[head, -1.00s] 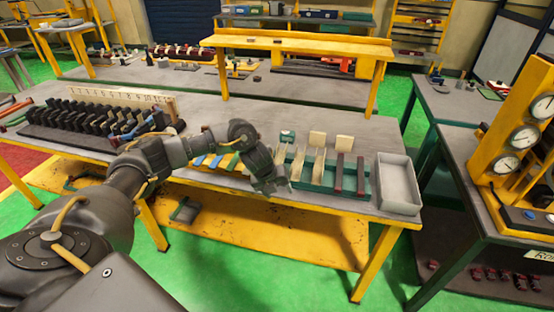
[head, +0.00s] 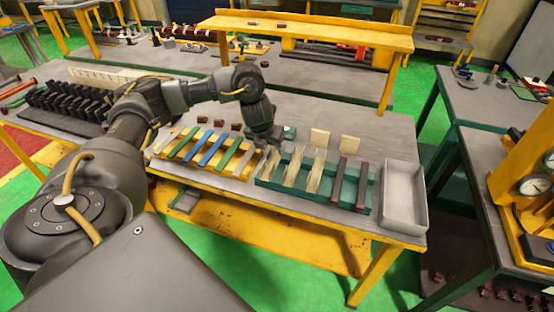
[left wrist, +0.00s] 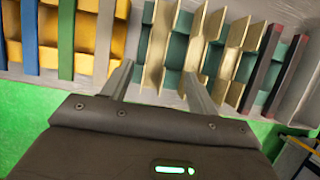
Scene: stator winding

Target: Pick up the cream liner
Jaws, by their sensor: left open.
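Several folded cream liners (head: 294,167) stand in a green tray (head: 270,187) on the table. The liners also show in the left wrist view (left wrist: 194,42). My left gripper (head: 261,147) is near the left end of the green tray in the head view. In the left wrist view the left gripper (left wrist: 157,88) is open and empty, with its fingertips apart. The leftmost cream liner (left wrist: 149,45) stands beyond and between the fingertips, apart from them. My right gripper is not in view.
A yellow rack (head: 183,160) with coloured strips stands left of the green tray. Dark red strips (head: 338,180) lie in the tray's right part. A grey bin (head: 421,214) is at the table's right end. Two cream blocks (head: 319,138) stand behind the tray.

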